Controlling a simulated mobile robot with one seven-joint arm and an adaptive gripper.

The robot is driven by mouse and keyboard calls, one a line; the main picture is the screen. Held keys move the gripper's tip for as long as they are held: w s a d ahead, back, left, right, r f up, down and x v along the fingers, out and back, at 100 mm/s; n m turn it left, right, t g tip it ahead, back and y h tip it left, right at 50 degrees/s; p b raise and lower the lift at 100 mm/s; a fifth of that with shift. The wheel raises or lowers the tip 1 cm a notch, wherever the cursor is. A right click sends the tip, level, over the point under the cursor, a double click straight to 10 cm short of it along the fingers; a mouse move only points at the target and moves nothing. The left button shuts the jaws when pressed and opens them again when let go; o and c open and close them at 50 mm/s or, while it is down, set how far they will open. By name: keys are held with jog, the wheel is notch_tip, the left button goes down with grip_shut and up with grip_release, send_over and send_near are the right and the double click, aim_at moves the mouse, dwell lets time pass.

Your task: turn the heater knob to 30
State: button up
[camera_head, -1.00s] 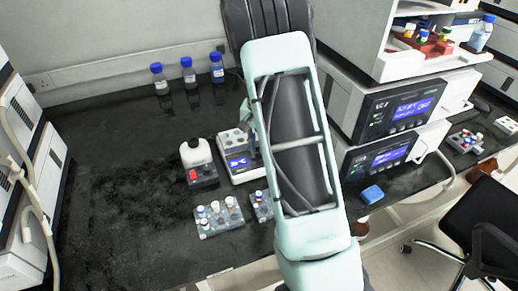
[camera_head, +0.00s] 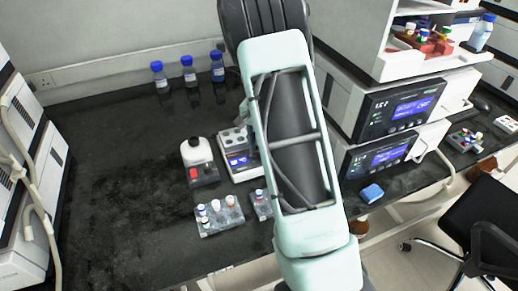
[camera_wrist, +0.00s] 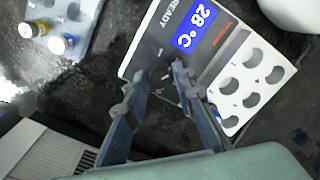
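The heater (camera_head: 227,143) is a white block with round wells and a dark front panel, standing on the black bench partly behind my arm. In the wrist view the heater (camera_wrist: 236,62) appears upside down, its blue display (camera_wrist: 194,27) reading 28 °C beside the word READY. My gripper (camera_wrist: 158,78) is open, its two blue-grey fingers apart at the lower edge of the dark panel. Small pale marks show between the fingertips; I cannot make out the knob clearly or tell whether the fingers touch it. In the head view my arm hides the gripper.
A white-topped device with a red switch (camera_head: 198,160) stands left of the heater. Vial racks (camera_head: 219,215) (camera_wrist: 60,22) sit in front of it. Blue-capped bottles (camera_head: 189,72) stand at the back. Stacked instruments (camera_head: 399,106) rise on the right. The left bench is clear.

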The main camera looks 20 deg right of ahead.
jog(key=shift+o, duration=0.8)
notch_tip(320, 180, up, 12)
